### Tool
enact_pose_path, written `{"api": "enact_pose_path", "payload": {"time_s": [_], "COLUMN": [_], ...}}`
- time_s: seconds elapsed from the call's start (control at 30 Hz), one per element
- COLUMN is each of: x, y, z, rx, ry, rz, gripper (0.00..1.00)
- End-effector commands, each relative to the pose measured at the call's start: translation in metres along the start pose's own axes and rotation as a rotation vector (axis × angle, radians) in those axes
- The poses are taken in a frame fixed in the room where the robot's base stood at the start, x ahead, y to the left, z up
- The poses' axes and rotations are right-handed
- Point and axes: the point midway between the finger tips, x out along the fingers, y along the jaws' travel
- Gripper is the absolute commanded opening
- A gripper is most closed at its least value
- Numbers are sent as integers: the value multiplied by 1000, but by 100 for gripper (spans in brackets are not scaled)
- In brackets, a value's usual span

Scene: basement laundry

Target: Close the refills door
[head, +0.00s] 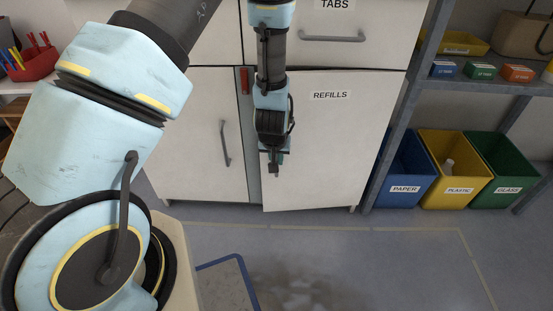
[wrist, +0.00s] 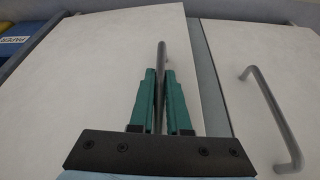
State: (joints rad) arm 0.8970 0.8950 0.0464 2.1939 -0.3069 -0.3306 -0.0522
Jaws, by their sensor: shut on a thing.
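The refills door (head: 335,140) is a white cabinet panel labelled REFILLS, at the lower right of the cabinet in the head view. Its lower left corner hangs a little below the neighbouring door's bottom edge, so it looks slightly ajar; the exact gap is hard to tell. My gripper (head: 275,168) is at the door's left side, pointing down in the picture. In the wrist view my gripper (wrist: 160,85) has its teal fingers closed around the dark upright handle bar (wrist: 161,56) of the refills door (wrist: 95,75). My arm hides part of the door's left edge.
The left cabinet door (head: 200,130), with its own handle (head: 224,143), appears flush. A grey shelf (head: 500,86) with blue (head: 405,165), yellow (head: 455,165) and green (head: 505,165) bins stands to the right. The floor (head: 380,250) in front of the door is clear.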

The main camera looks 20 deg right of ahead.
Motion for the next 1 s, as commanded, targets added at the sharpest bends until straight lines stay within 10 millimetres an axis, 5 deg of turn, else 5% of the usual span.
{"api": "enact_pose_path", "payload": {"time_s": [0.77,1.0], "x": [0,13], "y": [0,-8], "z": [-1,-29], "rx": [1,82], "ry": [0,0], "rz": [1,39], "gripper": [0,0]}}
